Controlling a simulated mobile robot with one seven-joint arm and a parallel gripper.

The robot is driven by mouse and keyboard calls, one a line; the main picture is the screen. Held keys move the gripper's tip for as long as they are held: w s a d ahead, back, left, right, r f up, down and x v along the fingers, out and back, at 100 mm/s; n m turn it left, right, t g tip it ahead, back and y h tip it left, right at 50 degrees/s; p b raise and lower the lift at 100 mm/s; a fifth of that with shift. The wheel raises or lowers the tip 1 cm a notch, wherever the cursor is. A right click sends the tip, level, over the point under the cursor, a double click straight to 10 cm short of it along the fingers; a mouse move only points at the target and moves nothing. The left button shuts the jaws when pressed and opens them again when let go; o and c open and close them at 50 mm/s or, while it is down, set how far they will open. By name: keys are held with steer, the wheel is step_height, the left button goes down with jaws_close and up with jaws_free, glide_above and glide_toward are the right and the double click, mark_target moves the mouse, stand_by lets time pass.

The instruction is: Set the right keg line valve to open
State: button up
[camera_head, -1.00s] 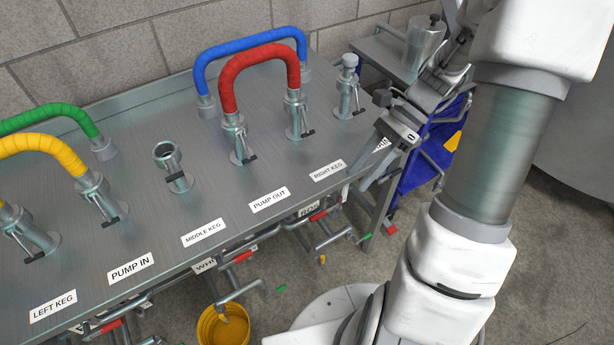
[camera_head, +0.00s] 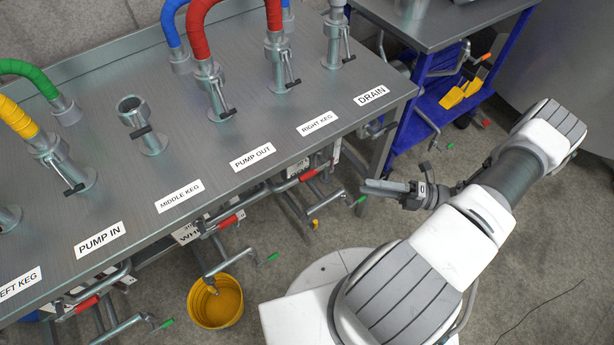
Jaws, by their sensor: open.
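The RIGHT KEG label (camera_head: 317,124) is on the steel table's front edge. Behind it, a steel port (camera_head: 278,62) carries one end of the red hose (camera_head: 199,30) and has a black-tipped lever (camera_head: 293,84). Below the table edge under this label, a pipe with a red handle (camera_head: 308,175) shows partly; the tabletop hides the rest. I cannot tell from the picture which of these is the keg line valve, nor its setting. My gripper (camera_head: 364,187) is open and empty, in front of the table's right end, fingers pointing left, apart from the pipes.
The steel table (camera_head: 120,185) has further ports and hoses to the left. Pipes with red handles (camera_head: 228,221) and green tips stick out below its front. A yellow bucket (camera_head: 215,318) stands on the floor. A blue cart (camera_head: 415,130) stands at the right.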

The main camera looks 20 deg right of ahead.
mark_target(306, 174)
steer(key=shift+m+t, duration=0.4)
steer(key=shift+m, duration=0.1)
steer(key=x, duration=1.1)
steer(key=f+b+x, duration=0.1)
steer(key=x, duration=0.5)
steer(key=shift+a, duration=0.1)
jaws_close()
stand_by(0.5)
